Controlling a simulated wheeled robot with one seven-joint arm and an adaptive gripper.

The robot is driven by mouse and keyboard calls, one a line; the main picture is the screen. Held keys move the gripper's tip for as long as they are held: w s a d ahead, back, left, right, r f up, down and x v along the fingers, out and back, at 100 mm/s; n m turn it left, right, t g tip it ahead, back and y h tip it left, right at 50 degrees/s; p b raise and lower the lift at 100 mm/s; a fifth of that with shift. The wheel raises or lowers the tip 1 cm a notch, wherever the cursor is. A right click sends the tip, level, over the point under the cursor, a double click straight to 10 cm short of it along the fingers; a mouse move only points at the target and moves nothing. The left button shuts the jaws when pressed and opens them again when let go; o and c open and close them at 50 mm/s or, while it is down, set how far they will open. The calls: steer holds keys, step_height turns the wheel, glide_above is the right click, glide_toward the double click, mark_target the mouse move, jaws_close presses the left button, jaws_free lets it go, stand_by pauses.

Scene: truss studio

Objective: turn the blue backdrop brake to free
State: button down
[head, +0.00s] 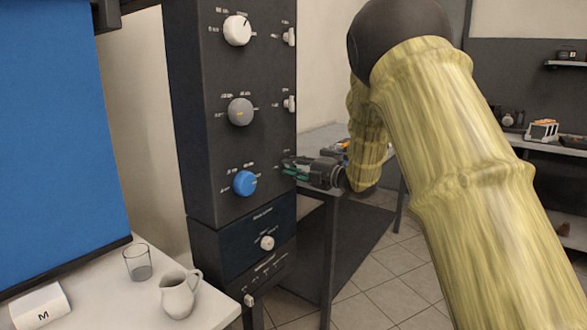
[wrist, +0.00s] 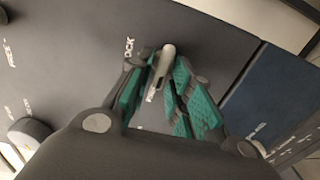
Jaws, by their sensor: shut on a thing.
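The blue knob (head: 245,183) is the lowest of three large knobs on the front of the dark column (head: 225,120). My gripper (head: 290,167) is at the column's right edge, level with the blue knob. In the wrist view my gripper (wrist: 160,100) is shut on a small pale lever (wrist: 167,60), with green-padded fingers on either side. Lettering ending in "OCK" (wrist: 129,47) is beside the lever. Another label is partly hidden by the fingers. In the head view the gripper hides this lever.
A white knob (head: 237,30) and a grey knob (head: 240,111) are higher on the column, with small white levers (head: 290,104) beside them. A blue backdrop (head: 60,140) hangs left. A glass (head: 138,262) and a white jug (head: 180,294) stand on the white table.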

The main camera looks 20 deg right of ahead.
steer(key=c, duration=1.5)
jaws_free()
steer(key=shift+s, duration=0.1)
steer(key=v, duration=1.2)
